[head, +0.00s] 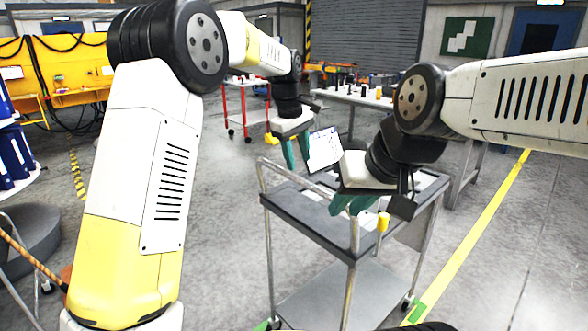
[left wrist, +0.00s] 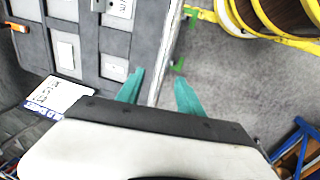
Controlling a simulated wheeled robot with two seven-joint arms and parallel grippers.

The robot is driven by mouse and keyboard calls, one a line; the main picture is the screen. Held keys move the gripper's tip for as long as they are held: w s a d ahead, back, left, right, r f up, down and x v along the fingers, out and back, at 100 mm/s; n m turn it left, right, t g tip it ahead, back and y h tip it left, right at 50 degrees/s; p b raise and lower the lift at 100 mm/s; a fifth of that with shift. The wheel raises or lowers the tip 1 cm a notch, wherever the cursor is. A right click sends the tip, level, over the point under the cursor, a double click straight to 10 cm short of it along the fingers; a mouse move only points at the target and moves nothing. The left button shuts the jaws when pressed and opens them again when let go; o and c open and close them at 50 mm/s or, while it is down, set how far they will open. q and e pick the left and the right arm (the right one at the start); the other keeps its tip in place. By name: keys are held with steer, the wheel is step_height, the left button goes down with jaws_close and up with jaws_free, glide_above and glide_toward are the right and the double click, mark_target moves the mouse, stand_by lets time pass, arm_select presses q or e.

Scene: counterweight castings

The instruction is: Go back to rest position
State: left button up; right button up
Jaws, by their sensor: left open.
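My left gripper (head: 296,158) hangs over the far-left side of a grey cart, its two teal fingers apart with nothing between them. In the left wrist view its fingertips (left wrist: 160,80) straddle the edge of the cart top. My right gripper (head: 352,207) is low over the near-right part of the cart top; its teal fingers are partly hidden by the wrist, so its opening is unclear. The cart's grey top (head: 300,208) shows recesses with pale metal pieces (left wrist: 113,68) in the left wrist view.
A white and blue card (head: 325,148) stands at the cart's far side. A metal table (head: 350,98) with small parts and a red trolley (head: 243,105) stand behind. A yellow workbench (head: 70,65) is at the left. Open grey floor (head: 220,220) lies left of the cart.

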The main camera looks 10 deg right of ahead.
arm_select(q)
steer(key=shift+s+a+r, duration=0.1)
steer(key=shift+r, duration=0.5)
steer(key=s+a+r+m+t+h, duration=0.15)
steer(key=s+a+r+m, duration=0.4)
steer(key=s+a, duration=0.85)
steer(key=s+a+f+m+t, duration=0.1)
steer(key=s+a, duration=0.3)
steer(key=s, duration=0.4)
steer(key=s+a+f+m+t+y, duration=0.1)
steer(key=s+a+f+t, duration=0.1)
steer(key=s+a, duration=0.3)
steer(key=s, duration=0.3)
